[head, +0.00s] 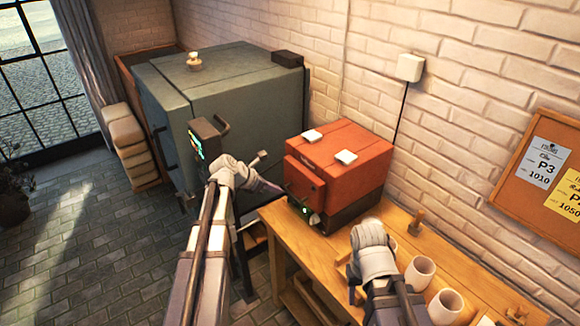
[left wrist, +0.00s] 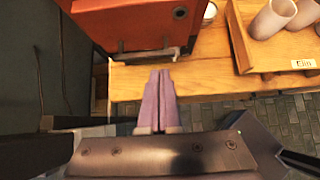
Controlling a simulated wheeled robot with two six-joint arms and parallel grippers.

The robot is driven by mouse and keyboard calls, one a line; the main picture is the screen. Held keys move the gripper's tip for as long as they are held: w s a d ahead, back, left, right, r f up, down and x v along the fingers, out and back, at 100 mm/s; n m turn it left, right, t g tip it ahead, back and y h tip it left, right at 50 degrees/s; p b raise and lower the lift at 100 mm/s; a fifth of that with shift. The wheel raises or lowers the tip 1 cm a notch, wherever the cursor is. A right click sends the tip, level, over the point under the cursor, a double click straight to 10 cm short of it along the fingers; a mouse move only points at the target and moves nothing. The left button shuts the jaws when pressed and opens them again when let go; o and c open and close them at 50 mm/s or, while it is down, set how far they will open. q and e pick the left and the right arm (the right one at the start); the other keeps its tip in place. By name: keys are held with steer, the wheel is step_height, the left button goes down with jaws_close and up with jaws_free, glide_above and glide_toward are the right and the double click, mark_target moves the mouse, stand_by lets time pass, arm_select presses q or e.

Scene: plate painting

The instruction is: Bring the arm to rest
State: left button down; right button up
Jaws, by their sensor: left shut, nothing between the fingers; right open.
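My left arm reaches in from the left in the head view. Its gripper (head: 275,188) is shut and empty, in front of the red box-shaped kiln (head: 345,165). In the left wrist view the two purple fingertips (left wrist: 160,76) are pressed together with nothing between them. They appear over the front edge of the wooden table (left wrist: 195,70), just short of the kiln (left wrist: 125,22). My right gripper (head: 350,278) is low over the table in the head view, beside the cups; its fingers are largely hidden by the wrist.
A large grey-green kiln (head: 225,90) stands behind my left arm. Pale cups (head: 419,274) stand on the wooden table (head: 455,252), right of my right gripper. The brick wall (head: 470,60) closes the back. Open floor (head: 95,255) lies to the left.

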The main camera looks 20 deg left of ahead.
arm_select(q)
steer(key=s+d+f+m+g+y+b, duration=0.1)
steer(key=s+d+f+m+g+b, duration=0.1)
steer(key=s+d+f+m, duration=0.4)
steer(key=s+d+f+m+g+b, duration=0.25)
steer(key=s+d+m, duration=0.25)
steer(key=d+m, duration=0.25)
steer(key=s+d+f+m+g+y+b, duration=0.1)
steer(key=s+d+f+m+y+b, duration=0.1)
steer(key=s+m, duration=0.5)
steer(key=s+d+f+m+g+y+b, duration=0.1)
steer(key=s+d+f+m+y, duration=0.3)
steer(key=s+m, duration=0.4)
steer(key=m+b, duration=0.1)
steer(key=m, duration=0.2)
steer(key=shift+s+f+m+g, duration=0.2)
steer(key=shift+f+m+g, duration=0.15)
steer(key=c, duration=1.5)
jaws_free()
